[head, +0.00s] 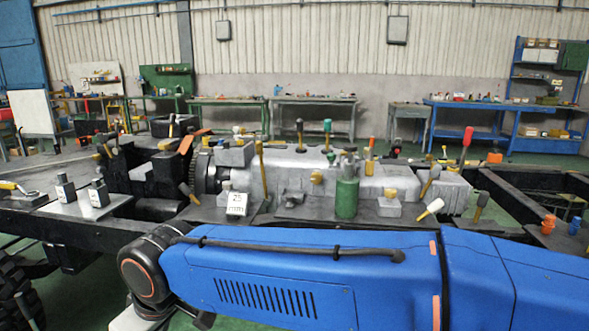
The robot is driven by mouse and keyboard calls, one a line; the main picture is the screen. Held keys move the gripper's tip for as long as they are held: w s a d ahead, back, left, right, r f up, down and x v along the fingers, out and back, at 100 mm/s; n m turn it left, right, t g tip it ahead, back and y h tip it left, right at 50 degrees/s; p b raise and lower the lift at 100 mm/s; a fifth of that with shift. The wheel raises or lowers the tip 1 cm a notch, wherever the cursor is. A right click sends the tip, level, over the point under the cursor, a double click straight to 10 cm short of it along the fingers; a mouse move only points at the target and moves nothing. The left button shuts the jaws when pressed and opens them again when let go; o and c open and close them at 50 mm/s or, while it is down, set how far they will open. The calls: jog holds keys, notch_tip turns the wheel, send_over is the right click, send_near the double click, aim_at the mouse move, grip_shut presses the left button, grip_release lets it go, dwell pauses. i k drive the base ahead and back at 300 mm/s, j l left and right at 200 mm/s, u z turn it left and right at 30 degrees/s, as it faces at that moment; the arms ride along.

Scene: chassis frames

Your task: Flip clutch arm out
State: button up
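A grey gearbox housing (310,170) lies along the chassis frame in the head view. Several levers stand on and around it: a yellow one (261,165) near the dark round flange at its left end, a green-topped one (327,132), a dark-knobbed one (299,130), and a red-handled one (467,140) at the right. A short yellow-and-dark lever (188,191) leans low beside the flange. I cannot tell which of these is the clutch arm. My blue arm crosses the bottom of the view, in front of the chassis. My gripper is not in view.
A pale-handled lever (431,209) leans at front right. Two small grey blocks sit on a plate (85,207) at left. Workbenches line the back wall.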

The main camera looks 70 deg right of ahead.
aim_at(259, 145)
jog(key=z, duration=1.6)
